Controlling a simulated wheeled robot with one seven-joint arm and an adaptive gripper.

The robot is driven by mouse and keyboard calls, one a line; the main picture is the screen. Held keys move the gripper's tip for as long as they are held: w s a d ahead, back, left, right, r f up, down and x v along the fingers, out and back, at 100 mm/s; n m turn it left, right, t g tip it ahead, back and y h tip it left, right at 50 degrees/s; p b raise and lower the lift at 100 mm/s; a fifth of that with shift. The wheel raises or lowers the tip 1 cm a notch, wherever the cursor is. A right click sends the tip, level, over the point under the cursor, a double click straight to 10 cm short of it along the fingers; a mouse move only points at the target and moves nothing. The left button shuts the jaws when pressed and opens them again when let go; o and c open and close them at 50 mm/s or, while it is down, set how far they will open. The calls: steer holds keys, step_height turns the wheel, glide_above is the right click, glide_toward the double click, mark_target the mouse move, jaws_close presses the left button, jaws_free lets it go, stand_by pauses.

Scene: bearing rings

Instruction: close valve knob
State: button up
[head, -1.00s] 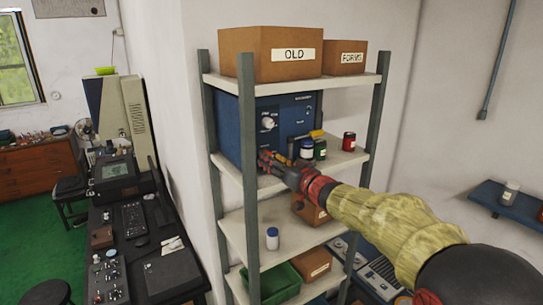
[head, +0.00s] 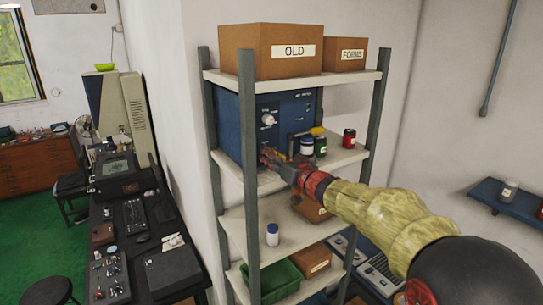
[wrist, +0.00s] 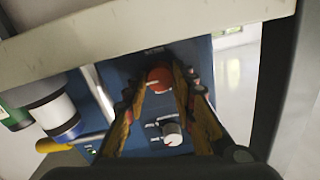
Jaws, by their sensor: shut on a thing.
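A blue panel box (head: 296,106) stands on the upper shelf, with a pale knob (head: 268,119) on its front. The pale knob also shows in the wrist view (wrist: 172,134), where the scene appears upside down. A round red knob (wrist: 160,78) sits on the same panel, between my fingertips. My gripper (head: 268,156) reaches in to the lower part of the panel, below the pale knob. In the wrist view my gripper (wrist: 160,88) is shut on the red knob, a finger on each side.
A white-and-blue jar (head: 307,146), a green jar (head: 320,146) and a red jar (head: 349,138) stand right of my gripper on the same shelf (head: 345,157). A shelf post (head: 248,190) stands close on the left. Boxes (head: 285,52) sit on the shelf above.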

jaws_close()
steer(key=shift+n, duration=0.3)
steer(key=n+b, duration=0.3)
steer(key=n, duration=0.1)
steer(key=n+b, duration=0.2)
steer(key=n, duration=0.2)
steer(key=shift+a+n, duration=0.1)
steer(key=shift+n, duration=0.2)
steer(key=n+b, duration=0.3)
steer(key=n, duration=0.1)
steer(key=shift+f+h, duration=0.1)
steer(key=shift+h, duration=0.2)
steer(key=shift+s+n+b, duration=0.1)
steer(key=shift+n+b, duration=1)
steer(key=shift+n, duration=1)
steer(key=shift+c, duration=1.4)
jaws_free()
jaws_close()
steer(key=o, duration=1.1)
jaws_free()
